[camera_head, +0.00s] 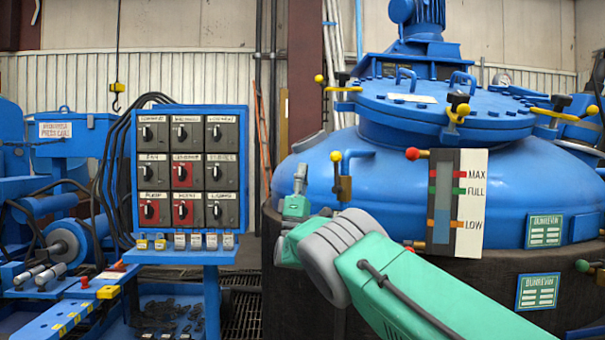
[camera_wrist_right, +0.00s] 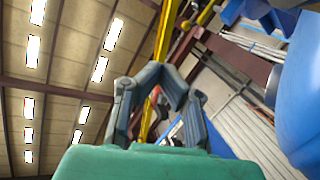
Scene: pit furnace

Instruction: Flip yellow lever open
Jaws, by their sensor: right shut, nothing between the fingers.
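The blue vessel (camera_head: 430,185) carries several yellow-ended levers. A short valve lever with a yellow ball (camera_head: 336,156) sticks up from a brass fitting (camera_head: 343,187) on the vessel's left side. Lid clamps also have yellow ends, one at the left (camera_head: 319,79), one at the front (camera_head: 463,112) and one at the right (camera_head: 592,110). I cannot tell which one the task means. My right gripper (camera_head: 300,178) points up, just left of the valve lever, apart from it in the picture, and looks empty. In the right wrist view its fingers (camera_wrist_right: 175,87) are together. My left gripper is out of view.
A blue switch panel (camera_head: 189,172) with cables stands at the left. A gap of floor grating (camera_head: 243,310) lies between panel stand and vessel.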

